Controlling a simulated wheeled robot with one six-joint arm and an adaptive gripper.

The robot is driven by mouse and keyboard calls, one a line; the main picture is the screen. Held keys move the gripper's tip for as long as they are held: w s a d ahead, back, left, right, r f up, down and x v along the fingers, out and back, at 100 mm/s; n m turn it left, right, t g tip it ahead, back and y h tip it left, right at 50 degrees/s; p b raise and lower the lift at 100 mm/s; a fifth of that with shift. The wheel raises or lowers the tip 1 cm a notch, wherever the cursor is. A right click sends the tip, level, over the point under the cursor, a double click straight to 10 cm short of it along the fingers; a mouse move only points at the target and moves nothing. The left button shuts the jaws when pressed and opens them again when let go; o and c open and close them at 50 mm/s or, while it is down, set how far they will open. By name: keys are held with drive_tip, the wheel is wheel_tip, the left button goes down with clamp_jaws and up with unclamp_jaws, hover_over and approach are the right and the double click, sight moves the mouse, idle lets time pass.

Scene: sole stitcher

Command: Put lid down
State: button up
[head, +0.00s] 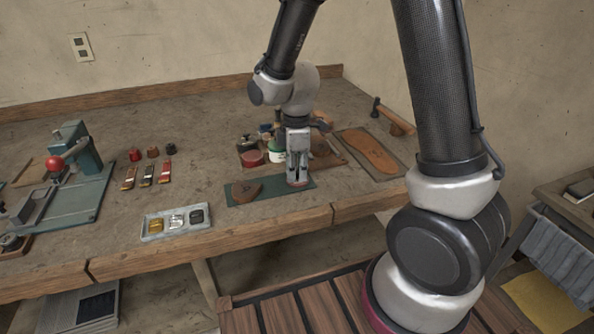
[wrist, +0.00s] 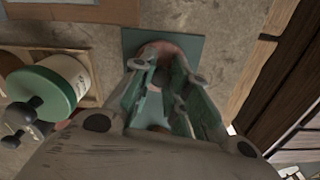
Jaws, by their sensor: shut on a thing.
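My gripper (head: 297,177) points down over the right end of the green mat (head: 270,192) near the table's front edge. It is shut on a small reddish lid (head: 298,184), which shows just below the fingertips. In the wrist view the lid (wrist: 168,47) shows as a pinkish round thing at the fingertips (wrist: 168,73), over the green mat (wrist: 193,46). The fingers hide part of it. I cannot tell whether the lid touches the mat or is slightly above it.
A brown leather piece (head: 246,191) lies on the mat's left part. A white jar with a green top (wrist: 50,88) stands close beside my gripper, among other containers. A tray (head: 160,229) with small items is at the front left. Bare table lies between.

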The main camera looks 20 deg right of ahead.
drive_tip(key=shift+f, duration=0.15)
drive_tip(key=o, duration=0.7)
drive_tip(key=shift+o, duration=0.2)
wheel_tip(320, 180, up, 12)
drive_tip(key=f, duration=0.1)
drive_tip(key=s+d+r+m+t, duration=0.2)
drive_tip(key=s+d+r+m, duration=0.3)
drive_tip(key=s+d+m, duration=0.2)
drive_tip(key=s+d+r+m+t, duration=0.2)
drive_tip(key=s+d+r+m, duration=0.4)
drive_tip(key=s, duration=0.6)
drive_tip(key=d+m, duration=0.2)
drive_tip(key=shift+r+m, duration=0.3)
drive_tip(key=shift+m, duration=0.1)
